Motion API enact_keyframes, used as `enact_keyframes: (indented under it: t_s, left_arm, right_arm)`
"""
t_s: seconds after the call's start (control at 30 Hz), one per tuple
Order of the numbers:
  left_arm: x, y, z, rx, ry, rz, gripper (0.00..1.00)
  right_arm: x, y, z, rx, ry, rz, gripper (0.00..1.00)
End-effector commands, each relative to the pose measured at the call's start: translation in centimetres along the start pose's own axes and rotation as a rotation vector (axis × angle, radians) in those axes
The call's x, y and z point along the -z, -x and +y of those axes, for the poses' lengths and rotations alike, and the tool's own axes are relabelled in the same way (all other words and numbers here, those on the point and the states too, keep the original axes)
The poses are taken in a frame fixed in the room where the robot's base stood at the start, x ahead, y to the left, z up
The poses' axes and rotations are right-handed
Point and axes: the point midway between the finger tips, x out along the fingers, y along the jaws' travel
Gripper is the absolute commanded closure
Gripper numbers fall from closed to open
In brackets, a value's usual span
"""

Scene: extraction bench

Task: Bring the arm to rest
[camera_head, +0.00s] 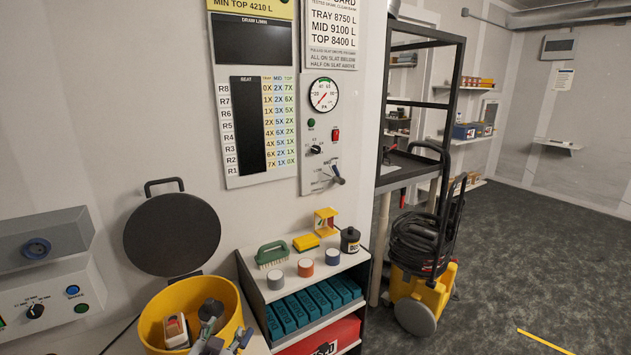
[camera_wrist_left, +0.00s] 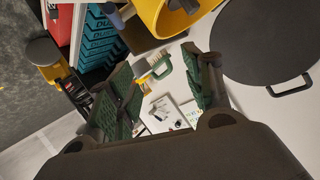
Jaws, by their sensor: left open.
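My left gripper (camera_wrist_left: 160,70) shows in the left wrist view, its two dark fingers with green ribbed pads spread wide apart. Nothing is held between them. Behind the gap I see the green-handled brush and wall charts, which stand farther off. I cannot make out the left gripper clearly in the head view. My right gripper is in neither view.
A yellow bucket (camera_head: 154,329) with tools stands at the bottom left, below a black round disc (camera_head: 172,235) with a handle. A shelf unit (camera_head: 256,290) holds a green brush (camera_head: 272,255) and teal boxes. Open floor (camera_head: 540,250) lies to the right.

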Motion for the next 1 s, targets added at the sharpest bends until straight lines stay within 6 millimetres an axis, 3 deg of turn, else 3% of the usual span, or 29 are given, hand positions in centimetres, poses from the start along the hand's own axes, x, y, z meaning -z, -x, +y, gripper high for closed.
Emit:
enact_keyframes:
  t_s: [0.2,0.43,0.7,1.0]
  left_arm:
    - [-6.7,2.4,1.5,-0.071,0.069,-0.253,0.49]
    - [-12.6,6.1,3.4,-0.165,0.119,-0.497,0.49]
    - [-16.1,9.5,5.0,-0.248,0.145,-0.661,0.49]
    - [-18.4,12.4,6.1,-0.317,0.161,-0.779,0.49]
  right_arm:
    - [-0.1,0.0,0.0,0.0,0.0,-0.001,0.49]
    - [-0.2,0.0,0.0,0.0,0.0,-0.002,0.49]
    - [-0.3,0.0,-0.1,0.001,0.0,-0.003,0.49]
    - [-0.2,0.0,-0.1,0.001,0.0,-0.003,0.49]
